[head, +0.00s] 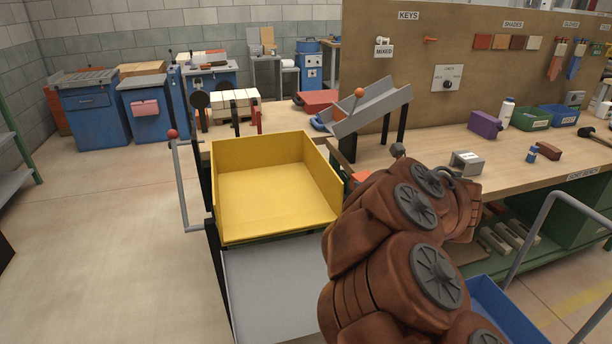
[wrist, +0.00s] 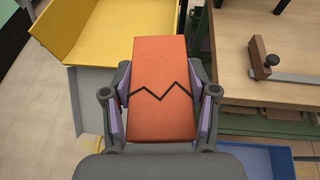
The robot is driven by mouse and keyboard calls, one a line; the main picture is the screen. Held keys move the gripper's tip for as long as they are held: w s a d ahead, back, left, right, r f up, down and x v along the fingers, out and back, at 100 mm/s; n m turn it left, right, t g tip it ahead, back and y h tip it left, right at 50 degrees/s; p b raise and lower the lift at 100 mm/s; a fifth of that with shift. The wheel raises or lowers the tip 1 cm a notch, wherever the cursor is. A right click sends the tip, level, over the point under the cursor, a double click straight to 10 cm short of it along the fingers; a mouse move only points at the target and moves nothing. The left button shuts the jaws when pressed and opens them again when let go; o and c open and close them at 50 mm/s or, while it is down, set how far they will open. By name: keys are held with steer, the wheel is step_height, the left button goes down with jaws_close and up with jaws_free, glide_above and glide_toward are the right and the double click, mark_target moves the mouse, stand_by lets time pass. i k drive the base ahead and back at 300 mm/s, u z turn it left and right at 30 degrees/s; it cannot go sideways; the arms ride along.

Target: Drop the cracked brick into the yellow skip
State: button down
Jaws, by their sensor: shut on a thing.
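The cracked brick (wrist: 162,75) is an orange block with a black zigzag line across its face. It fills the middle of the wrist view. My gripper (wrist: 161,112) is shut on it, one finger on each long side. In the head view my brown-covered arm hides most of the gripper; a small orange patch (head: 360,176) past the arm may be the brick. The yellow skip (head: 270,190) is an open tray left of my arm, and it looks empty. In the wrist view the skip (wrist: 85,30) is at the upper left, beyond and beside the brick, not under it.
A wooden bench (head: 540,165) stands to the right, with a purple box (head: 485,124), a grey hollow block (head: 466,163) and bins. A grey sloped chute (head: 370,108) stands behind the skip. A grey tray (head: 270,285) is below the skip. Open floor (head: 110,230) lies left.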

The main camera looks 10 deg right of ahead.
mark_target(266, 185)
steer(key=z, duration=0.05)
steer(key=i, duration=0.9)
steer(key=u, duration=1.2)
steer(key=i, duration=0.5)
steer(key=z, duration=0.05)
